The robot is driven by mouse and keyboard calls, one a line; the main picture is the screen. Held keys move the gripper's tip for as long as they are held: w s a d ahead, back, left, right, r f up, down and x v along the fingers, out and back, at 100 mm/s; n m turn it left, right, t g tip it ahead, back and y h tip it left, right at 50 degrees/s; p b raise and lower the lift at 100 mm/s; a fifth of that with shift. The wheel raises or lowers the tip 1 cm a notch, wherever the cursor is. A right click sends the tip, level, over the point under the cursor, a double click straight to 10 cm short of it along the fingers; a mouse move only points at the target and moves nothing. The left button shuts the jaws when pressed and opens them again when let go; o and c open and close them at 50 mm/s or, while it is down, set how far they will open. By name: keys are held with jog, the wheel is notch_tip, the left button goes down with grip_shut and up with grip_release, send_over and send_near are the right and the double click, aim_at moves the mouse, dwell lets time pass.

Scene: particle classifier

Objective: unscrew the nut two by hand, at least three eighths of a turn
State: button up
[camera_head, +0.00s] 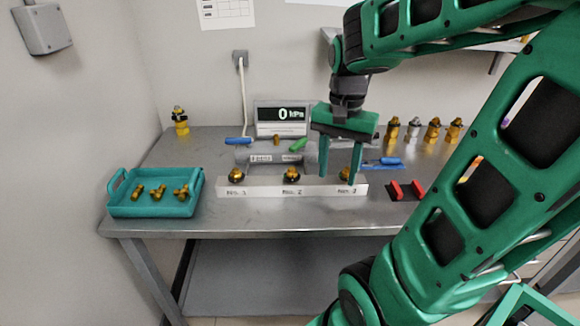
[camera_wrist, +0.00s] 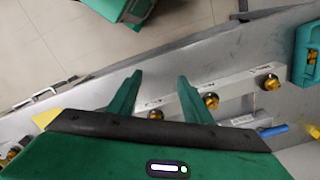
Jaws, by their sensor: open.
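Nut two (camera_head: 291,175) is a brass nut on a dark base, at the middle of the white rail (camera_head: 262,191) above the label "No. 2". In the wrist view nut two (camera_wrist: 211,101) shows just right of the right finger. My gripper (camera_head: 339,180) is open and empty, with its fingers pointing down at the No. 3 end of the rail, to the right of nut two and apart from it. In the wrist view my gripper (camera_wrist: 160,76) shows its two fingers spread. Nut one (camera_head: 236,175) is at the left; nut three (camera_head: 344,174) is partly hidden by my fingers.
A teal tray (camera_head: 152,210) with brass fittings stands at the left. A display (camera_head: 282,115) reading 0 kPa stands behind the rail. Blue-handled (camera_head: 238,140) and green-handled (camera_head: 299,144) parts lie behind the rail. Several fittings (camera_head: 413,129) stand at the back right.

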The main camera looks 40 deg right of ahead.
aim_at(291, 168)
jog(key=w+m, duration=1.1)
jog(key=w, duration=0.8)
jog(key=shift+m, duration=0.3)
jog(key=f, duration=1)
jog(key=shift+s+d+f, duration=0.15)
jog(key=shift+d+f, duration=0.05)
jog(key=shift+d, duration=0.1)
jog(key=c, duration=1.1)
